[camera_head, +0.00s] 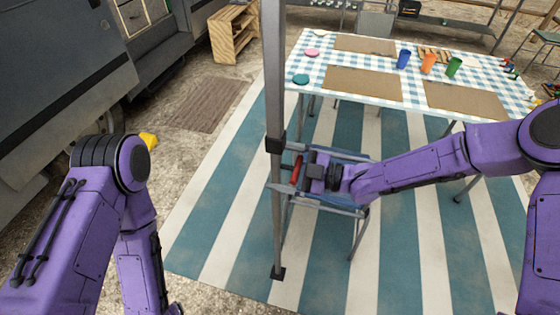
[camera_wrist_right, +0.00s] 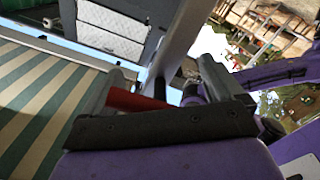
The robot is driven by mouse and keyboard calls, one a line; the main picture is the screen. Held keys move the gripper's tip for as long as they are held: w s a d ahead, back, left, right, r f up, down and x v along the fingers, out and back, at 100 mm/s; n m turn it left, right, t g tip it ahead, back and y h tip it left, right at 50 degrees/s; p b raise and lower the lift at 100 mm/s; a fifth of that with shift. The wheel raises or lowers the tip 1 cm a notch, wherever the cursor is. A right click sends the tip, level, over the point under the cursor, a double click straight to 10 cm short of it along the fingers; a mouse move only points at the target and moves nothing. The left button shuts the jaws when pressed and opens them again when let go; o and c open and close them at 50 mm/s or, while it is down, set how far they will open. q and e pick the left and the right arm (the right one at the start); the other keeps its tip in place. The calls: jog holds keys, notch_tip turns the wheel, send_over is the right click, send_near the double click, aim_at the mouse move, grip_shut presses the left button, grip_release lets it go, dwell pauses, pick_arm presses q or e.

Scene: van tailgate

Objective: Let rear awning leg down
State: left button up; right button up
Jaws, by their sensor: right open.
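The rear awning leg (camera_head: 277,225) is a grey upright pole in the head view, with a dark foot (camera_head: 278,272) at its lower end over the striped mat. I cannot tell if the foot touches the mat. A black collar (camera_head: 275,145) sits partway up the leg. My right gripper (camera_head: 284,176) is open at the leg just below the collar. A red bar (camera_head: 296,170) shows by its fingers; it also shows between them in the right wrist view (camera_wrist_right: 135,101). There the pole (camera_wrist_right: 183,35) rises beyond the fingers. My left gripper is out of view.
The striped mat (camera_head: 215,215) spreads beneath the leg. A folding chair (camera_head: 352,210) stands behind my right gripper. A table with a checked cloth (camera_head: 318,70) holds cups and boards. The van (camera_head: 60,75) and a wooden crate (camera_head: 233,36) are at left.

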aim_at(280, 195)
jog(key=shift+a, duration=0.25)
jog(key=c, duration=1.4)
notch_tip(280, 195, down, 12)
jog(key=b, duration=1.2)
jog(key=shift+f, duration=0.2)
jog(key=shift+r, duration=0.15)
jog(key=o, duration=1.4)
jog(key=shift+d, duration=0.1)
jog(key=shift+s+d, duration=0.1)
jog(key=shift+d, duration=0.25)
jog(key=b+v, duration=0.1)
jog(key=v, duration=0.8)
jog(key=shift+d, duration=0.35)
